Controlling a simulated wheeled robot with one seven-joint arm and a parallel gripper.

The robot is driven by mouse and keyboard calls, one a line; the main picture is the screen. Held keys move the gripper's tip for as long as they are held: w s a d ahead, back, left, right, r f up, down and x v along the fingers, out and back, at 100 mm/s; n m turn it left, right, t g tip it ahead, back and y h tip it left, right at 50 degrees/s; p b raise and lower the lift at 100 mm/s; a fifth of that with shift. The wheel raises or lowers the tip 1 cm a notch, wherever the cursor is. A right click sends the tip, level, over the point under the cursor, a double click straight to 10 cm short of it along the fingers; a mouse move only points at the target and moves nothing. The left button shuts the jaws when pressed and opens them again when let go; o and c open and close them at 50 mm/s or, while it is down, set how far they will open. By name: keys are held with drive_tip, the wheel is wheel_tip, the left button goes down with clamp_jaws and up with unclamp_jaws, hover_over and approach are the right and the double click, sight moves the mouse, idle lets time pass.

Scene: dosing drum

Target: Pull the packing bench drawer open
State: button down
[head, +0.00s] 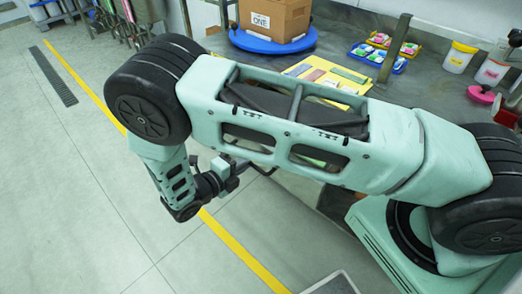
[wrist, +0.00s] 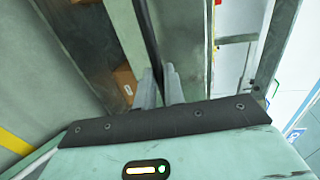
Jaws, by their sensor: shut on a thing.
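My gripper (wrist: 160,78) is shut on a dark bar-like handle (wrist: 149,28), which runs up between its two fingers in the wrist view. In the head view my gripper (head: 236,172) is at the near edge of the packing bench (head: 430,92), beyond my arm, with a dark bar beside it. Grey-green panels (wrist: 185,40) flank the handle in the wrist view. My arm covers most of the bench front in the head view, so I cannot tell how far the drawer is out.
A cardboard box (head: 275,17) sits on a blue round turntable (head: 243,40) on the bench. Colourful trays (head: 385,52) and white tubs (head: 459,57) stand further right. A brown box (wrist: 124,82) shows low beside the panels. Open floor (head: 60,190) with a yellow line lies left.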

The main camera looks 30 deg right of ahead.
drive_tip(key=shift+f+b+v, duration=0.1)
drive_tip(key=shift+f+v, duration=0.1)
drive_tip(key=shift+v, duration=0.75)
drive_tip(key=shift+f+b+v, duration=0.15)
drive_tip(key=shift+f+v, duration=0.05)
drive_tip(key=shift+v, duration=0.8)
drive_tip(key=shift+f+b+v, duration=0.1)
drive_tip(key=shift+f+v, duration=0.1)
drive_tip(key=shift+v, duration=0.75)
drive_tip(key=shift+a, duration=0.15)
drive_tip(key=c, duration=1.5)
unclamp_jaws()
drive_tip(key=b+v, duration=0.2)
drive_tip(key=v, duration=1.5)
drive_tip(key=shift+a+b, duration=0.2)
drive_tip(key=shift+b, duration=0.1)
